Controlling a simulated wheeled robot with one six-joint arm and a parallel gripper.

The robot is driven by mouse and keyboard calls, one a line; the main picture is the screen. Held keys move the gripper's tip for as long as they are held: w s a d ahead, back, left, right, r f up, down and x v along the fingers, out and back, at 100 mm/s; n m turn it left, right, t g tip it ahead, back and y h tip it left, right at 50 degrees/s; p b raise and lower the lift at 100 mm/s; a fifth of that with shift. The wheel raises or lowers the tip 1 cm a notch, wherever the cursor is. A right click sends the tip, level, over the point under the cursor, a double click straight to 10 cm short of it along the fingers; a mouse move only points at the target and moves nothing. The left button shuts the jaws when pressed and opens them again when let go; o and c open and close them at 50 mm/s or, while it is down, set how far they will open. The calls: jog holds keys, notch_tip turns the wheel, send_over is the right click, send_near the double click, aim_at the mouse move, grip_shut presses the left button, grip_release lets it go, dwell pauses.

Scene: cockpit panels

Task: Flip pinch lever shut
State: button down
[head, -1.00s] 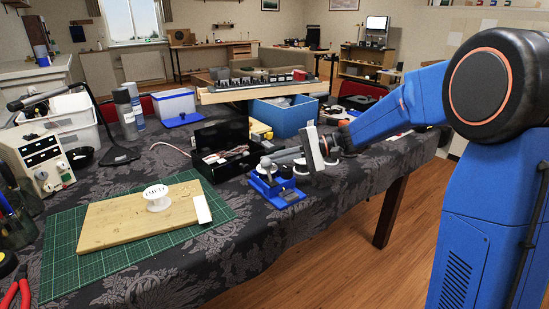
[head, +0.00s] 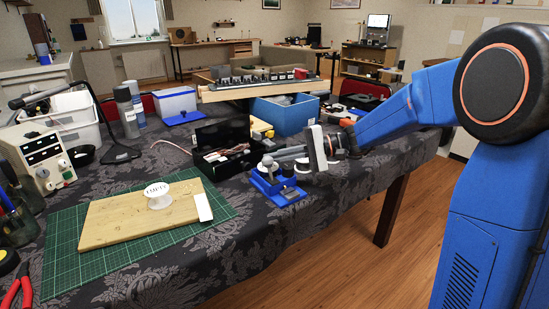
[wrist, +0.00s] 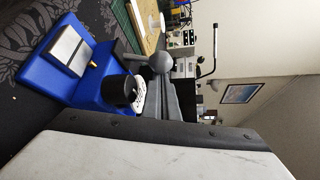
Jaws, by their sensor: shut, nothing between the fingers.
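The pinch-lever device is a small blue block-like fixture (head: 277,188) on the dark patterned cloth near the table's right front edge. In the wrist view its blue base (wrist: 62,72) carries a metal block (wrist: 68,50) and a black round knob (wrist: 122,91). A grey ball-ended lever (wrist: 161,62) rises beside the knob. My gripper (head: 280,156) reaches in from the right, just above the fixture. Its grey fingers (wrist: 168,98) are shut and empty, with their tips close to the ball. I cannot tell whether they touch it.
An open black box (head: 224,143) stands behind the fixture. A green cutting mat (head: 65,255) with a wooden board (head: 120,219) and a white spool (head: 158,196) lies to the left. A blue bin (head: 284,113) stands farther back. Bare cloth lies in front of the fixture.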

aim_at(270, 161)
jog(key=shift+s+d+r, duration=0.1)
jog(key=n+y, duration=0.1)
jog(key=s+d+n+y, duration=0.1)
jog(key=s+n+y, duration=0.1)
jog(key=n, duration=0.1)
jog(key=shift+d+r+t, duration=0.2)
jog(key=shift+r+t, duration=0.1)
jog(key=shift+r, duration=0.05)
jog(key=shift+s+d, duration=0.4)
jog(key=shift+s, duration=0.25)
jog(key=shift+s+d, duration=0.15)
jog(key=shift+s, duration=0.15)
jog(key=shift+s+f, duration=0.1)
jog(key=w+r, duration=0.2)
jog(key=w, duration=0.2)
jog(key=d+f, duration=0.2)
jog(key=d, duration=0.6)
jog(key=shift+d+f, duration=0.35)
jog(key=shift+d, duration=0.05)
